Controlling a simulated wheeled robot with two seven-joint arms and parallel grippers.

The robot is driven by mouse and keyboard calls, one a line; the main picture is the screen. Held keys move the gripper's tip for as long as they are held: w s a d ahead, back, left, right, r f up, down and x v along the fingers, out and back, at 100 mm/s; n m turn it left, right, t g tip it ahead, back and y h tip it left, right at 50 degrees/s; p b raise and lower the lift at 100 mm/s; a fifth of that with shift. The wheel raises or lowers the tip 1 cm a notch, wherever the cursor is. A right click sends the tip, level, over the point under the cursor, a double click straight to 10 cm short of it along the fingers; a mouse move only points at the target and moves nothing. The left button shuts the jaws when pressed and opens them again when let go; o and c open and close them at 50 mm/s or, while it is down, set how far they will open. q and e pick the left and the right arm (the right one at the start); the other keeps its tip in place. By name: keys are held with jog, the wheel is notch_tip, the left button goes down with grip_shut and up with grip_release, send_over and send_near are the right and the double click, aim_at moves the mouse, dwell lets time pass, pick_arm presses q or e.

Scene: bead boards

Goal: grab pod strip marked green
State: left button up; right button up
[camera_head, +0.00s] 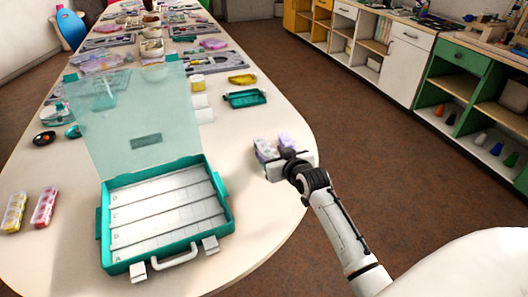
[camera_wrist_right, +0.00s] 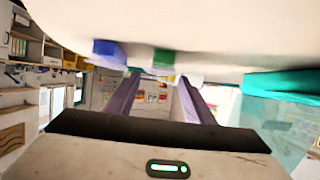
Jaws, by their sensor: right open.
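Two pale lilac pod strips lie side by side on the table at my right gripper (camera_head: 284,158), a left one (camera_head: 264,149) and a right one (camera_head: 287,141). In the right wrist view, which looks upside down, a green-marked strip end (camera_wrist_right: 163,58) shows between the open fingers (camera_wrist_right: 160,82). A blue-marked strip end (camera_wrist_right: 108,50) shows to its left, outside the fingers. The right gripper is open and seems to hold nothing; the head view partly hides the strips behind it. Judging by the case's side, the green-marked strip seems to be the left one. My left gripper is out of view.
An open teal case (camera_head: 222,205) with lettered rows stands left of the strips, its clear lid (camera_head: 125,110) raised. A yellow strip (camera_head: 15,212) and a red strip (camera_head: 44,207) lie at far left. A teal tray (camera_head: 245,98) lies behind. The table's right edge is close.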

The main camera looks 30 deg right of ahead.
aim_at(265, 148)
jog(key=shift+b+x, duration=0.55)
jog(key=shift+x, duration=2.35)
jog(key=c, duration=1)
